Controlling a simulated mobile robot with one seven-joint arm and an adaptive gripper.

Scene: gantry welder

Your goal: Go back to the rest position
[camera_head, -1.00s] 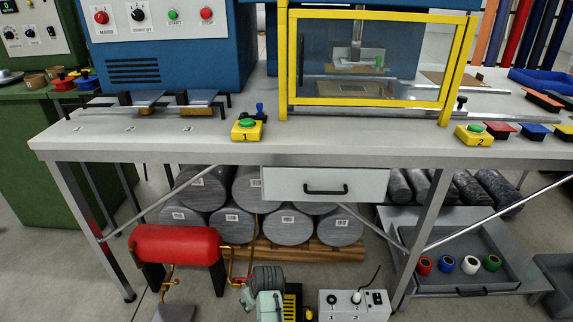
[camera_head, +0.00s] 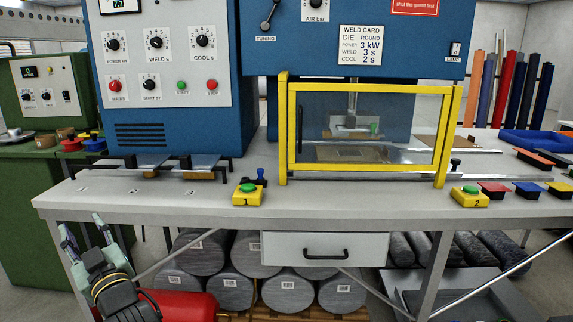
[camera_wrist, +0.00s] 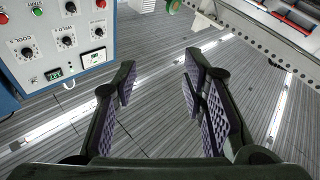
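My gripper (camera_head: 84,236) is at the lower left in the head view, in front of the left end of the white table (camera_head: 340,214). Its two fingers stand apart with nothing between them. In the wrist view my gripper (camera_wrist: 160,85) also shows open and empty, its dark padded fingers spread. The wrist view shows the control panel (camera_wrist: 62,45) at the upper left, turned over in the picture.
The blue welder (camera_head: 165,90) has a yellow-framed guard (camera_head: 288,130), which is down. Green buttons on yellow boxes, 1 (camera_head: 247,195) and 2 (camera_head: 470,197), sit on the table edge. Below are a drawer (camera_head: 290,248), grey rolls (camera_head: 205,258) and a red cylinder (camera_head: 185,305).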

